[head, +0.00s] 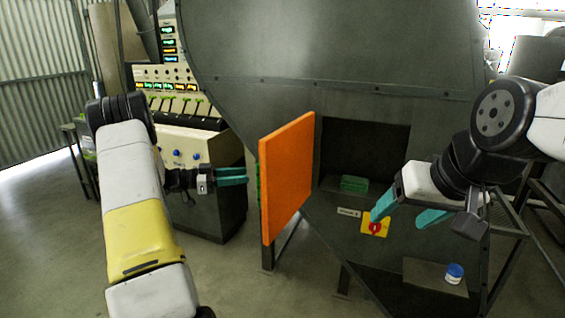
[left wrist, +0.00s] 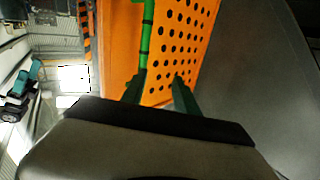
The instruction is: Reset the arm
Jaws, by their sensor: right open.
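My left gripper (head: 234,176) points right toward the orange door (head: 288,180), just left of its edge. In the left wrist view its two teal fingers (left wrist: 158,92) stand apart with nothing between their tips. A green bar handle (left wrist: 147,40) on the perforated orange door (left wrist: 180,45) shows beyond them. My right gripper (head: 408,215) is open and empty in front of the machine. One of its fingers is close to the red knob on a yellow plate (head: 378,231); I cannot tell if they touch.
The grey machine (head: 330,50) has a dark opening (head: 365,145) with a green object (head: 354,184) at its lower edge. A white, blue-capped container (head: 454,274) stands on a low ledge. A control console (head: 180,140) stands behind my left arm. Floor at left is clear.

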